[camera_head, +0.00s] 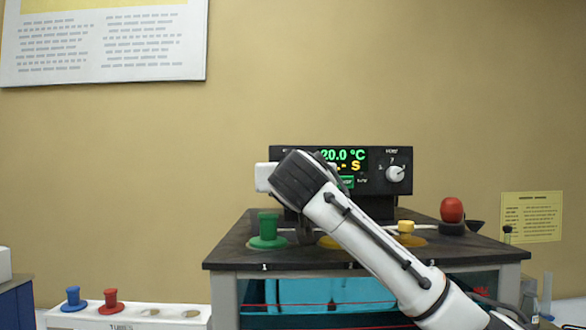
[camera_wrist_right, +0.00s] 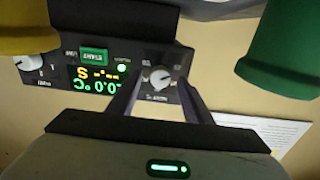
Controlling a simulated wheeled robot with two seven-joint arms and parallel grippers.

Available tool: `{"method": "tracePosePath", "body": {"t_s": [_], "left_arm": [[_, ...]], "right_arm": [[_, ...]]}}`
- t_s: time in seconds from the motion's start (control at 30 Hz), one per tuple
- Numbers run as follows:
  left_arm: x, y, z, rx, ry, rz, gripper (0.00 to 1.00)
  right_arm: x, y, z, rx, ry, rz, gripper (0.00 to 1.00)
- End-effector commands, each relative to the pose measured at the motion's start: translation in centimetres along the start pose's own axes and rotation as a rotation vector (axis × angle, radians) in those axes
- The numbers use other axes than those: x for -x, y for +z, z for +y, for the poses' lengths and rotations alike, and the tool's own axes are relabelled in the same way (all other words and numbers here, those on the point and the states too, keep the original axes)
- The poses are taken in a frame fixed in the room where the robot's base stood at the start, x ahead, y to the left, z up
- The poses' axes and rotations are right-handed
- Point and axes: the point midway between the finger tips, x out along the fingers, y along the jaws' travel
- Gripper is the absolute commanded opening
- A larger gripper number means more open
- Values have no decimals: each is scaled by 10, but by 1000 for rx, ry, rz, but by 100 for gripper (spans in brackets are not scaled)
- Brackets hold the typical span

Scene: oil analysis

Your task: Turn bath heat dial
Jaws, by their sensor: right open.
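The black control panel (camera_head: 375,182) stands at the back of the bath and reads 20.0 °C in green. Its right-hand dial (camera_head: 396,173) is white and shows in the head view. A second white dial (camera_wrist_right: 160,77) shows in the wrist view, which is upside down; my right arm hides it in the head view. The label under this dial is too small to read. My right gripper (camera_wrist_right: 160,90) is open, one finger on each side of this second dial. Whether the fingers touch it I cannot tell. My left gripper is not in view.
The bath's dark lid (camera_head: 330,260) carries a green stopper (camera_head: 267,230), a yellow one (camera_head: 406,228) and a red ball-shaped knob (camera_head: 452,210). A white rack (camera_head: 130,318) with blue and red stoppers stands at lower left. A green START button (camera_wrist_right: 94,55) sits between the dials.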

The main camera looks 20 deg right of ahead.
Motion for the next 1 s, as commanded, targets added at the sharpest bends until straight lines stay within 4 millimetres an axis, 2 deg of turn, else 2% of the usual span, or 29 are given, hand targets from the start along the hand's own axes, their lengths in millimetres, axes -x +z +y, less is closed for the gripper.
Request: {"method": "tracePosePath", "body": {"t_s": [0.2,0.37,0.6,1.0], "left_arm": [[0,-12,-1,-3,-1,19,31],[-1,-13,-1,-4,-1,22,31],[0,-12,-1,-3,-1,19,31],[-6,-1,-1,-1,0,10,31]], "right_arm": [[-7,0,0,-1,0,0,46],[-7,0,0,-1,0,0,46],[-7,0,0,-1,0,0,5],[-7,3,0,-76,-1,-2,5]]}}
